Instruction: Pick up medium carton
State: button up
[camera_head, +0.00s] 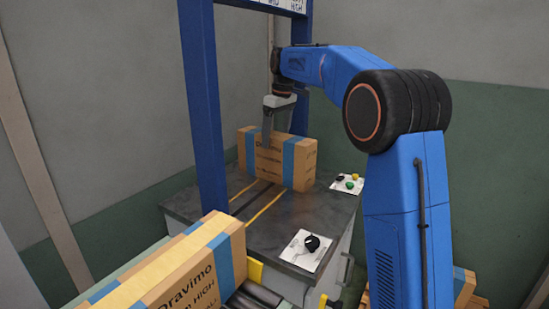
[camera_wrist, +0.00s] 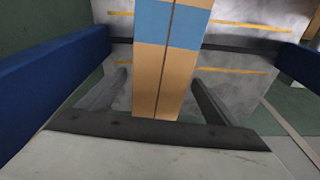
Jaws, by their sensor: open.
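A brown carton (camera_head: 266,168) with blue bands and dark print stands upright on the grey worktop (camera_head: 300,212) in the head view. My gripper (camera_head: 272,126) points down over it, with one finger in front of its printed face. In the wrist view, the narrow top of the carton (camera_wrist: 172,75) runs between the two open fingers (camera_wrist: 160,88). A gap shows on each side of it, so the fingers straddle it without gripping. The far finger is partly hidden by the carton in the head view.
Another larger-looking carton (camera_head: 185,278) lies on the roller conveyor (camera_head: 258,299) in the foreground. A blue frame post (camera_head: 205,120) stands left of the worktop. Button panels (camera_head: 348,185) and a knob panel (camera_head: 305,250) sit along its right side. More cartons (camera_head: 462,285) are at lower right.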

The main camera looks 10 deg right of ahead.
aim_at(273, 149)
jog(key=shift+w+a+f, duration=0.15)
jog(key=shift+f, duration=0.9)
jog(key=shift+w+a+f, duration=0.1)
jog(key=shift+w+f, duration=0.05)
jog(key=shift+f, duration=0.85)
jog(key=shift+w+a+f, duration=0.15)
jog(key=shift+f, duration=0.9)
jog(key=shift+c, duration=0.6)
jog(key=shift+r, duration=0.1)
jog(key=c, duration=1.6)
